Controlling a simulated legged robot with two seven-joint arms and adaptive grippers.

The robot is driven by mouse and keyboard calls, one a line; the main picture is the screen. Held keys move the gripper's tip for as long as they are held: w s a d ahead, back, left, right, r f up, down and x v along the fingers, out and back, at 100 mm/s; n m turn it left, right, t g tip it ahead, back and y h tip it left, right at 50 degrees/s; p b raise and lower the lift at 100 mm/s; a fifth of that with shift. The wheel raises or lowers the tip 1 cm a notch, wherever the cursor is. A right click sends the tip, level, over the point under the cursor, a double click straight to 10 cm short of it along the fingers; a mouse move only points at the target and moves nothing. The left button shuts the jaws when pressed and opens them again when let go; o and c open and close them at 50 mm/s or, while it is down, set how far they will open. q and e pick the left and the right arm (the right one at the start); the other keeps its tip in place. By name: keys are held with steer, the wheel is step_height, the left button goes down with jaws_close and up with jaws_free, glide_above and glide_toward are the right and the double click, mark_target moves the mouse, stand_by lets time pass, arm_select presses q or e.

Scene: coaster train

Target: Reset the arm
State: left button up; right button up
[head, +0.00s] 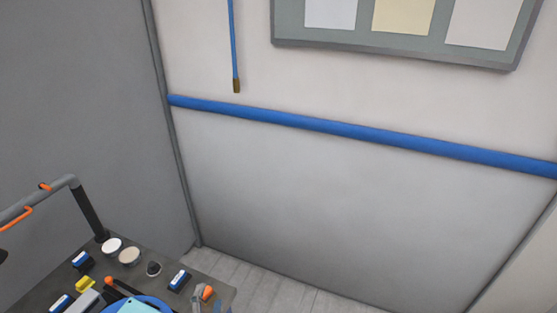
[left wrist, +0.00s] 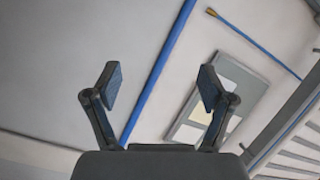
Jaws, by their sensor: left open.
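My left gripper (left wrist: 162,88) shows in the left wrist view with its two fingers spread wide and dark pads facing each other. Nothing is between the fingers. Behind them are the pale wall, a blue rail (left wrist: 160,65) and a framed board (left wrist: 192,120), all seen tilted. In the head view I cannot clearly make out the left gripper. My right gripper is in neither view.
A dark worktop (head: 50,275) at the lower left carries several small items, a blue round item (head: 152,300) and a grey post with a bar (head: 88,210). The blue rail (head: 350,131), a hanging blue cord (head: 233,45) and the framed board (head: 390,52) are on the wall. Floor (head: 270,278) shows clear.

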arm_select(q)
steer(key=s+a+f+n+g+y, duration=0.25)
steer(key=s+f+n+g, duration=0.65)
steer(key=f, duration=0.6)
steer(key=s+f+n+g+h, duration=0.2)
steer(key=s+f+g, duration=0.35)
steer(key=s, duration=0.85)
step_height(320, 180, down, 26)
steer(key=s+g, duration=0.1)
steer(key=s+a+f+g+b, duration=0.1)
steer(key=s+a+f, duration=0.1)
steer(key=s+f, duration=1.5)
steer(key=shift+s+a+f, duration=0.15)
steer(key=shift+s+f, duration=0.25)
steer(key=shift+s, duration=0.1)
steer(key=shift+y, duration=0.25)
